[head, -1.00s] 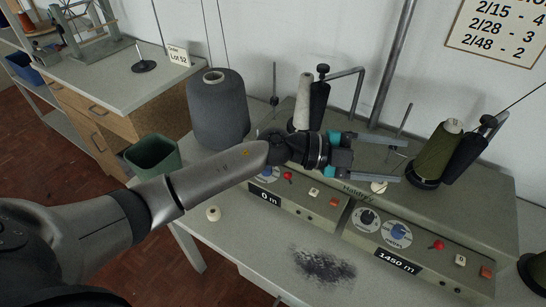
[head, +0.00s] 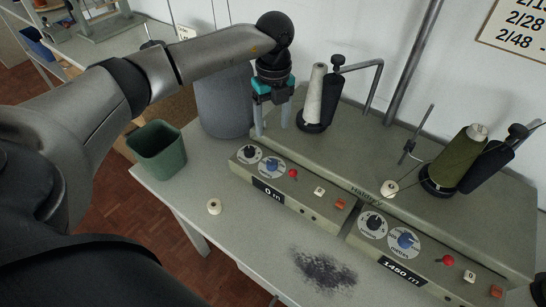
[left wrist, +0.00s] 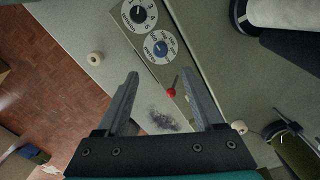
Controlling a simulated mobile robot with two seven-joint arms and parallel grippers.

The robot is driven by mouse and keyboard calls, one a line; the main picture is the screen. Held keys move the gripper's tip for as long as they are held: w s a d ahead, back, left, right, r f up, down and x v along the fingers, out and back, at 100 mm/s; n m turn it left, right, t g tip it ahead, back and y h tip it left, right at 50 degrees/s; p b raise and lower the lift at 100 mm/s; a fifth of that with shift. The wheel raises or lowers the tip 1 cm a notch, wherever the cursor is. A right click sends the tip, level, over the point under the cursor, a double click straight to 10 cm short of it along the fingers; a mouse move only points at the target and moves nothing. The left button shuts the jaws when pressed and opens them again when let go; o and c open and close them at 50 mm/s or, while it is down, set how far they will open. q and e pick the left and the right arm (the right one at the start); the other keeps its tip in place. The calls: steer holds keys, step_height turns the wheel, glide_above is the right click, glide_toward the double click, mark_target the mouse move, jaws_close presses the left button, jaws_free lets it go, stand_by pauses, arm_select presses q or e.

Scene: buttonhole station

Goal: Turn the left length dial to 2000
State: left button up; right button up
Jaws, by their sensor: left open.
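The left length dial (head: 271,166) is a blue knob on a white disc marked in metres, on the left control panel beside a black knob (head: 249,152). The left display (head: 268,192) reads 0 m. My left gripper (head: 271,127) points down with open, empty fingers, just behind the left dials in the head view and apart from them. In the left wrist view the blue dial (left wrist: 161,48) lies beyond the fingertips (left wrist: 157,74), roughly between them. The dial's finer markings are too small to read. My right gripper is not in view.
A red knob (head: 293,173) stands right of the dial. The right panel's display (head: 402,271) reads 1450 m. A small white spool (head: 214,207) and dark lint (head: 325,271) lie on the table.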

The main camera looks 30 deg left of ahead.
mark_target(272, 162)
arm_select(q)
step_height(272, 162, down, 13)
steer(key=shift+s+f+b, duration=0.1)
steer(key=shift+f+b, duration=0.05)
steer(key=shift+b, duration=0.65)
jaws_close()
